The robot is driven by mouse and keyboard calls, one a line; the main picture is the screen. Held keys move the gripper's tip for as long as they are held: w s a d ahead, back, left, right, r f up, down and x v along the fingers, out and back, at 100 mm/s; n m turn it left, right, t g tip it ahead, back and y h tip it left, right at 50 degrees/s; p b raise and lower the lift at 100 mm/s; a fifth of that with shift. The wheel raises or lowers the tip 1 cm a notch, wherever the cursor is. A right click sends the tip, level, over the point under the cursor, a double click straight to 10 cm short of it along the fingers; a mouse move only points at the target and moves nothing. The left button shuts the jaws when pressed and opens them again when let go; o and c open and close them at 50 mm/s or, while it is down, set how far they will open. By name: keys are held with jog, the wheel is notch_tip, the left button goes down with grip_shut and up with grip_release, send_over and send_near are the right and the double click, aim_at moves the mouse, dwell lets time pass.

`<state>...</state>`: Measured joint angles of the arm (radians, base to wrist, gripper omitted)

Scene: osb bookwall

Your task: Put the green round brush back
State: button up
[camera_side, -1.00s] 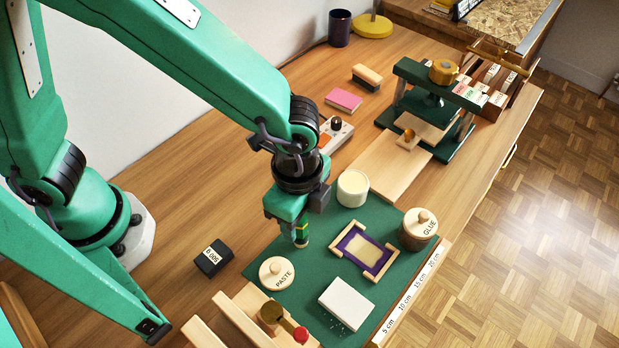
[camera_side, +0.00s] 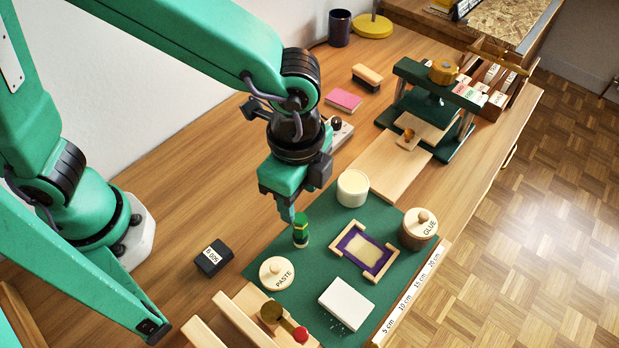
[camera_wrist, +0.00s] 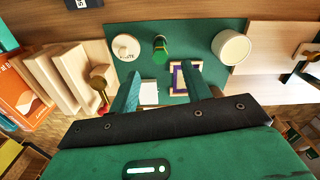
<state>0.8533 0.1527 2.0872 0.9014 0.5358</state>
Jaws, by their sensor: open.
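The green round brush (camera_side: 301,230) stands upright on the green mat (camera_side: 272,243), between the paste pot and the white pot; its green handle with a gold band is up. It also shows in the wrist view (camera_wrist: 160,46), beyond my fingertips. My gripper (camera_side: 290,214) is just above and to the left of the brush in the side view, apart from it. In the wrist view its two fingers (camera_wrist: 162,82) are spread and nothing is between them.
The paste pot (camera_side: 277,272), white pot (camera_side: 352,188), glue pot (camera_side: 419,228), purple frame (camera_side: 364,251) and white block (camera_side: 346,304) surround the brush on the mat. A black block (camera_side: 213,258) lies left of the mat. The green press (camera_side: 431,105) stands farther back.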

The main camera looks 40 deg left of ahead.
jog(key=a+r+n+t, duration=0.2)
jog(key=a+r+n, duration=0.2)
jog(key=a, duration=0.5)
jog(key=s+a+r+n+t, duration=0.1)
jog(key=a+r+n, duration=0.2)
jog(key=a+n, duration=0.3)
jog(key=a+r+n+t, duration=0.2)
jog(key=a+r+n, duration=0.2)
jog(key=a, duration=0.8)
jog(key=shift+s+a+r+n+t, duration=0.25)
jog(key=shift+s+r+n+t, duration=0.05)
jog(key=shift+n, duration=0.7)
